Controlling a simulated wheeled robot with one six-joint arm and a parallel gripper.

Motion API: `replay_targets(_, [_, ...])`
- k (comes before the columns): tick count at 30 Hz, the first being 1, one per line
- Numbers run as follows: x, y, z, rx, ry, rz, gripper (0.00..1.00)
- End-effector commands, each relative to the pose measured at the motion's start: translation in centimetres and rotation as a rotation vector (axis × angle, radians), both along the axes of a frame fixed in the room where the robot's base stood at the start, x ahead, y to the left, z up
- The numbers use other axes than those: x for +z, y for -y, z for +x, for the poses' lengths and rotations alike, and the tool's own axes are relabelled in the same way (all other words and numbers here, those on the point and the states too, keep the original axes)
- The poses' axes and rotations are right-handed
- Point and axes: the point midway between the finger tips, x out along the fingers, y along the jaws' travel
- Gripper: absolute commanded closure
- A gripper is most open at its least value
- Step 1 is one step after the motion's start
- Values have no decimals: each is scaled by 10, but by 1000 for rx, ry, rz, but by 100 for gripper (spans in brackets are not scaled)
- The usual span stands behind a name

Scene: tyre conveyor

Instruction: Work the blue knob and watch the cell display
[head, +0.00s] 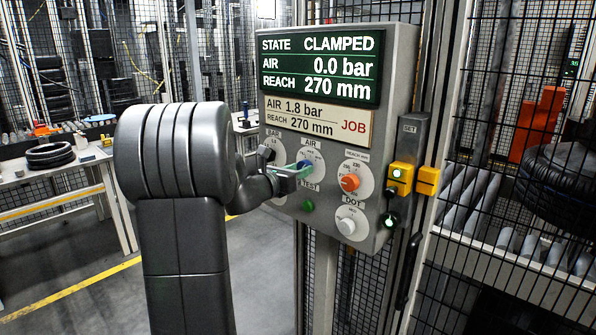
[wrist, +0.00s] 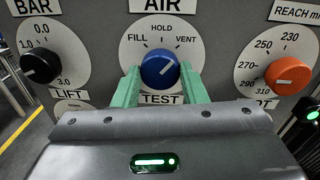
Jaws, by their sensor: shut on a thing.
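The blue knob (wrist: 159,70) sits under the AIR label in the wrist view, on a dial marked FILL, HOLD and VENT. Its white mark points up and right, toward VENT. My gripper (wrist: 160,78) has its green fingers shut on the knob, one on each side. In the head view my gripper (head: 291,171) is at the AIR dial and covers part of it; the blue knob (head: 304,165) shows beside it. The cell display (head: 319,66) reads STATE CLAMPED, AIR 0.0 bar, REACH 270 mm.
A job card (head: 316,122) below the display reads AIR 1.8 bar, REACH 270 mm. An orange REACH knob (head: 350,182) is right of the blue one, a black BAR knob (wrist: 40,67) left. A white knob (head: 347,226) and green TEST button (head: 308,206) sit below.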

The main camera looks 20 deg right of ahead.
Motion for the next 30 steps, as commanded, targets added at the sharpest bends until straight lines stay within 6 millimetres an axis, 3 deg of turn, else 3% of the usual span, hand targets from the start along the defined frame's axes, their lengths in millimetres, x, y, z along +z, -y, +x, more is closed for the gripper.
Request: replay_targets(30, [3,-1,2,2,-861,-354,84])
